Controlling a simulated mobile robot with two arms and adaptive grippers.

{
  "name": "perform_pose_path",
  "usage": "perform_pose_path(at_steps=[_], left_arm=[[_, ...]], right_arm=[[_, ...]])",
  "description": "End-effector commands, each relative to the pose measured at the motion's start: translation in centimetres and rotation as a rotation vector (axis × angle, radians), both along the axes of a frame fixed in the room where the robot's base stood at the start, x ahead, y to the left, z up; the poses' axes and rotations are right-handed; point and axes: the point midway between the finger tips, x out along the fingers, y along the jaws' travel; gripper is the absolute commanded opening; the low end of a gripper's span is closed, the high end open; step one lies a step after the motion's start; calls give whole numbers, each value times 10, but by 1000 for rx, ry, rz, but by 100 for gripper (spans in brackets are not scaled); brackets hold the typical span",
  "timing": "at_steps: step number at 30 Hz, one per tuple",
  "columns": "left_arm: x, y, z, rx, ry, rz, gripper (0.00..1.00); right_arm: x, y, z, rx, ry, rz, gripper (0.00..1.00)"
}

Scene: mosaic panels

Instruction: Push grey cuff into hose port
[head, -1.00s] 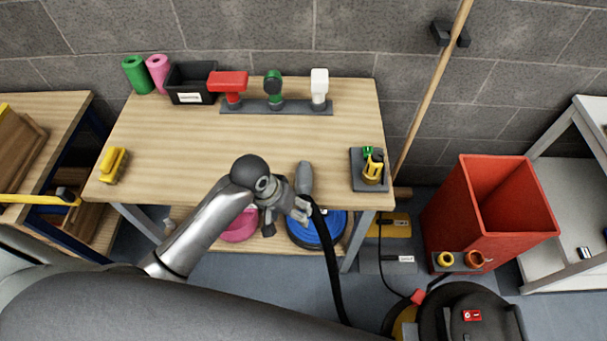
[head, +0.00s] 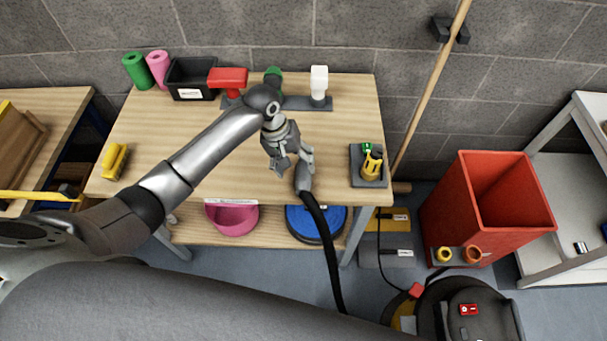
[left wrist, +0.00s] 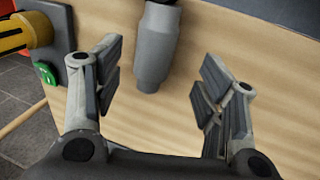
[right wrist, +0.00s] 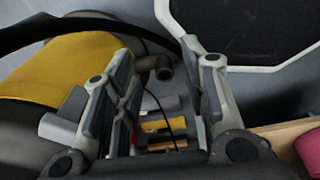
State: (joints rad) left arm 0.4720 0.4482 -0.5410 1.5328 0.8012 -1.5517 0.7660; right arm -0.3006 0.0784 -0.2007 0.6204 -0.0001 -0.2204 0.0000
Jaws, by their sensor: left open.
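The grey cuff (head: 304,182) lies at the table's front edge, on the end of the black hose (head: 325,245) that hangs to the floor. In the left wrist view the cuff (left wrist: 156,45) shows ahead, between the spread fingers. My left gripper (head: 294,163) is open and above the cuff's far end; whether it touches cannot be told. My right gripper (right wrist: 158,55) is open with nothing between its fingers, over the yellow and black vacuum (right wrist: 75,65). A dark elbow-shaped pipe (right wrist: 160,68), perhaps the hose port, shows beyond its fingers.
The wooden table (head: 180,140) holds a yellow brush (head: 115,160), a black bin (head: 190,78), a rack of coloured heads (head: 295,103) and a small yellow and green holder (head: 371,165). A red bin (head: 485,210) stands right. The table's middle is mostly clear.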

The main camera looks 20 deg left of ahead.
Motion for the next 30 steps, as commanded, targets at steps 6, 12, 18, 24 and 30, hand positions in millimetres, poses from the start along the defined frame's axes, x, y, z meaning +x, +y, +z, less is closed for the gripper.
perform_pose_path(at_steps=[6, 12, 18, 24, 30], left_arm=[[0, -8, -16, 1, 3, -2, 65], [2, -18, -43, 1, 2, -1, 65], [3, -20, -55, 1, -1, -2, 65], [3, -20, -55, 2, -2, -1, 62], [3, -20, -55, 2, -2, -1, 36]], right_arm=[[-1, 0, 7, 0, 2, 0, 40], [-1, 0, 13, 0, 2, 0, 40], [-1, -1, 13, -1, 1, -1, 40], [-1, -1, 13, -1, 1, -1, 40], [0, -1, 13, -1, 1, -1, 40]])
